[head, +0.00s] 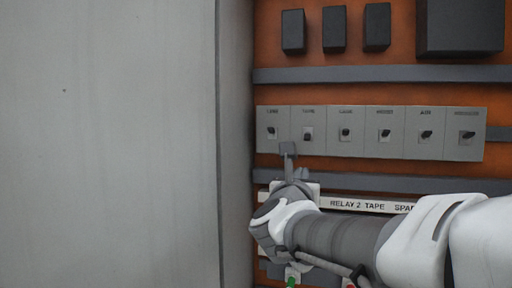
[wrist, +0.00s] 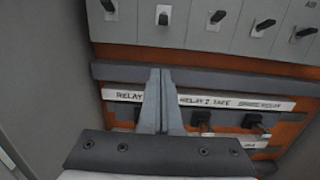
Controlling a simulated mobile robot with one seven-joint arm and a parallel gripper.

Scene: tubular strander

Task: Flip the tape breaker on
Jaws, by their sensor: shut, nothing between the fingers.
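The tape breaker (head: 307,134) is the second from the left in a row of grey breakers, under a label that reads TAPE. Its small black lever also shows near the top of the wrist view (wrist: 163,17). I cannot tell for sure which way the lever is set. My gripper (head: 288,149) is shut and empty, with its fingertips at the lower edge of the breaker row, below and slightly left of the tape lever in the head view. In the wrist view the closed fingertips (wrist: 160,72) are below the tape lever and apart from it.
Neighbouring breaker levers stand close on both sides, the first (head: 271,132) and third (head: 345,133). A grey rail (wrist: 220,82) and a labelled relay strip (wrist: 235,102) run below. A large grey panel (head: 110,140) fills the left. Black boxes (head: 334,30) sit above.

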